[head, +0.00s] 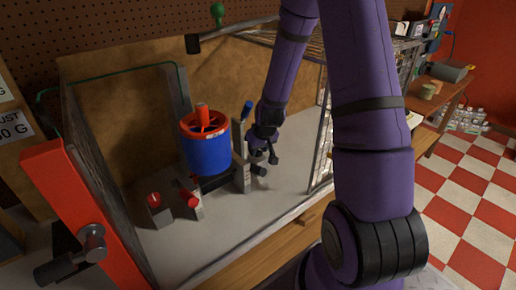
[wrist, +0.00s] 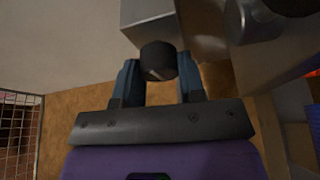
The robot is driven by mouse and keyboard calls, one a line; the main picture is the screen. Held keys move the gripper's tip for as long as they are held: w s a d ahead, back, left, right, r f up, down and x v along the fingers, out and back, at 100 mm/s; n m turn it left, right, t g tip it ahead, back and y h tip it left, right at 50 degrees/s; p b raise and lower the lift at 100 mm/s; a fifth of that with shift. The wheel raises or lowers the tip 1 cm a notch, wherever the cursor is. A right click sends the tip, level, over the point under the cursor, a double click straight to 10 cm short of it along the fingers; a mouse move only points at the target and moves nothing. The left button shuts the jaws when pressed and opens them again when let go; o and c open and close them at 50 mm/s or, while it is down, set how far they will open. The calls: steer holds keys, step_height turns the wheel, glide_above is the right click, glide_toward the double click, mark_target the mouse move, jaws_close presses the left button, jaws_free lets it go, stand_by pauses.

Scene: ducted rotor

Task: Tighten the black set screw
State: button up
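The black set screw (wrist: 158,62) shows in the wrist view as a short dark knob with a pale line on its end, against a grey metal block (wrist: 152,12). My gripper (wrist: 158,72) has one blue-grey finger on each side of the knob, and both appear to meet its sides. The exact finger contact is too small to tell there.
A red-knobbed block (head: 158,208) and a red cylinder on a grey block (head: 189,200) stand left of the post. Mesh guards flank the bench, with bare bench surface (head: 225,230) in front.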

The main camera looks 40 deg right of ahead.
steer(key=shift+m+h, duration=0.3)
steer(key=shift+m, duration=0.5)
steer(key=o, duration=0.9)
steer(key=shift+o, duration=0.2)
steer(key=v, duration=1)
steer(key=shift+s+r, duration=0.2)
steer(key=shift+r, duration=0.15)
steer(key=shift+a+r, duration=0.1)
